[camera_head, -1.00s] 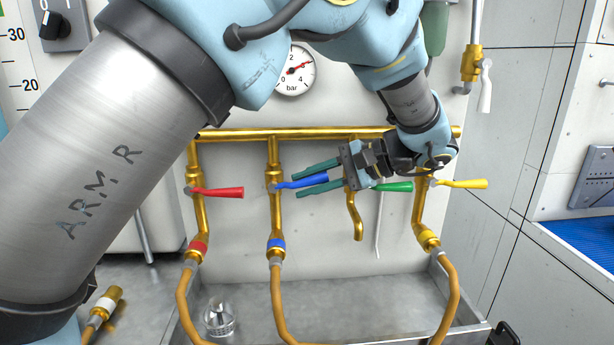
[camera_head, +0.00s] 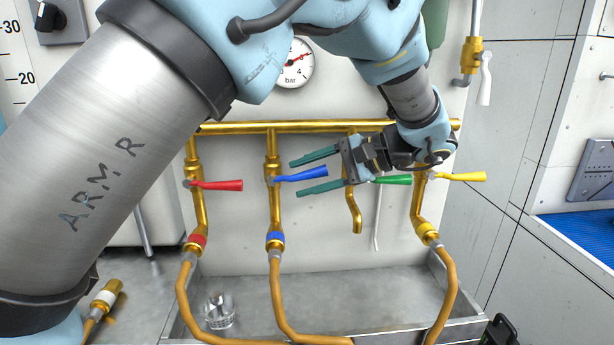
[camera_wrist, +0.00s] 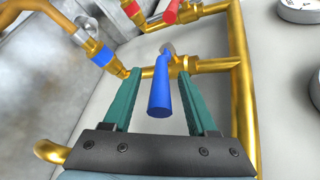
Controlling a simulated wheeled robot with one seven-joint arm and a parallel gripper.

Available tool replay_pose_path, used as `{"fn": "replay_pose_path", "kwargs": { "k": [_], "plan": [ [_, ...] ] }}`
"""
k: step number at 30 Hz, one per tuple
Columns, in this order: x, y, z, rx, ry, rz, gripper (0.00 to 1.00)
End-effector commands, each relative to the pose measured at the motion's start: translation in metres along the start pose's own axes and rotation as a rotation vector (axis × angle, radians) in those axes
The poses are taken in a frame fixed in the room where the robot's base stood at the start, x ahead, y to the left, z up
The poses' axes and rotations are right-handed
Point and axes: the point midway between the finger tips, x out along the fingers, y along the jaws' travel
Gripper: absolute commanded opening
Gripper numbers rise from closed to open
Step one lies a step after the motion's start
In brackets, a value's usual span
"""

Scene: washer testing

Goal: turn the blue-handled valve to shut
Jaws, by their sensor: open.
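The blue-handled valve (camera_head: 302,175) sits on the second brass pipe from the left. Its handle points right, roughly crosswise to the vertical pipe, with its free end tilted slightly up. My gripper (camera_head: 297,179) is open, with one green finger above the handle and one below. In the wrist view the blue handle (camera_wrist: 159,95) lies between the two spread fingers (camera_wrist: 158,74), with a visible gap on each side. I see no contact between the fingers and the handle.
A red handle (camera_head: 218,185) is to the left; a green handle (camera_head: 393,180) and a yellow handle (camera_head: 462,177) are to the right, close to my wrist. A brass manifold (camera_head: 235,127) and pressure gauge (camera_head: 294,64) are above. Hoses and a glass (camera_head: 219,311) are in the basin below.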

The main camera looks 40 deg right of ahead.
Motion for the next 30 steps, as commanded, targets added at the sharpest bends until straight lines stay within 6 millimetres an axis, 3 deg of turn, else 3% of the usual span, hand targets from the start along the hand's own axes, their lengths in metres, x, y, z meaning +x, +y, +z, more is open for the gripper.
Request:
{"fn": "replay_pose_path", "kwargs": {
  "k": [5,18,24,30],
  "plan": [
    [-0.012,0.002,-0.001,-0.001,0.003,0.000,0.58],
    [-0.092,0.002,-0.002,-0.001,0.003,0.000,0.58],
    [-0.107,0.001,0.000,-0.001,0.001,0.000,0.58],
    [-0.108,0.000,0.000,0.000,0.000,0.000,0.58]
  ]
}}
